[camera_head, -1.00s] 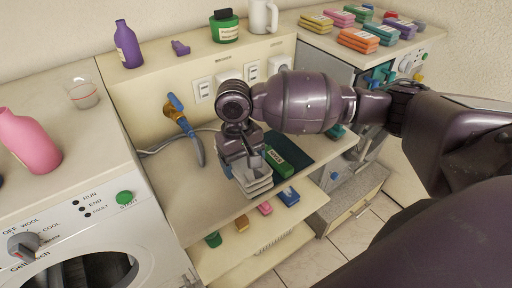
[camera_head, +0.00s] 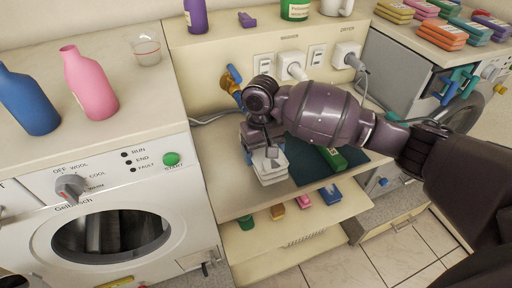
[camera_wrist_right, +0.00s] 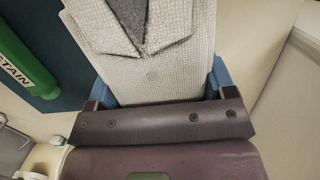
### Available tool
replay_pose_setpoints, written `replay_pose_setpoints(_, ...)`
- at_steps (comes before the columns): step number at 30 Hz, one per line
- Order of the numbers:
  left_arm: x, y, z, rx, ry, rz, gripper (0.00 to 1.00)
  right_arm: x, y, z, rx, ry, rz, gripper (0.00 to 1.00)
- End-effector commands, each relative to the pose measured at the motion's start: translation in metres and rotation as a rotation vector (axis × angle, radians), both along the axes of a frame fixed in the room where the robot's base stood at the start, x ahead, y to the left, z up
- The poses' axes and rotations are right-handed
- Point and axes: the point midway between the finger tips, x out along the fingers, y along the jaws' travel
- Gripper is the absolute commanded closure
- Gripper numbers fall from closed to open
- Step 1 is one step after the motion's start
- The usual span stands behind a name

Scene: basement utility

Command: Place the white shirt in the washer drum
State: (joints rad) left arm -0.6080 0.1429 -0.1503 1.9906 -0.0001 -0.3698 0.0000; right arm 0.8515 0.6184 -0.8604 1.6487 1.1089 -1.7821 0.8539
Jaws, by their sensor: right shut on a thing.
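The white shirt (camera_head: 270,168) is folded and held by my right gripper (camera_head: 264,150) over the low shelf between the two machines. In the right wrist view the shirt (camera_wrist_right: 175,65), with its collar showing, lies between the blue fingers of the right gripper (camera_wrist_right: 162,88). The washer (camera_head: 185,225) stands at the left. Its round front opening shows the dark washer drum (camera_head: 112,232). The shirt is to the right of the drum, well apart from it. My left gripper is not clearly in view.
A pink bottle (camera_head: 90,85), a blue bottle (camera_head: 30,103) and a glass cup (camera_head: 146,50) stand on the washer top. Small coloured blocks (camera_head: 303,201) sit on the lower shelf.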

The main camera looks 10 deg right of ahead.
Motion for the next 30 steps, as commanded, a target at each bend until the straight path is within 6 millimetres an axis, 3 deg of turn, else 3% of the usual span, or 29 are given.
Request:
replay_pose_setpoints(3, 0.0, -0.001, -0.008, 0.0, 0.008, -0.002, 0.39, 0.026, 0.004, -0.003, -0.001, 0.002, -0.002, 0.5)
replay_pose_setpoints(9, 0.011, -0.003, -0.003, -0.001, -0.016, -0.009, 0.39, 0.051, 0.008, -0.002, 0.0, 0.002, 0.001, 0.5)
replay_pose_setpoints(14, 0.014, -0.004, -0.003, -0.002, -0.02, -0.01, 0.39, 0.056, 0.008, -0.003, -0.001, 0.001, 0.001, 0.5)
replay_pose_setpoints(22, 0.009, -0.003, -0.013, -0.001, -0.003, -0.01, 0.39, 0.055, 0.007, -0.035, -0.001, 0.004, 0.0, 0.5)
replay_pose_setpoints(30, 0.011, -0.004, -0.007, 0.0, -0.015, -0.011, 0.39, 0.055, 0.008, -0.035, 0.0, 0.0, 0.0, 0.5)
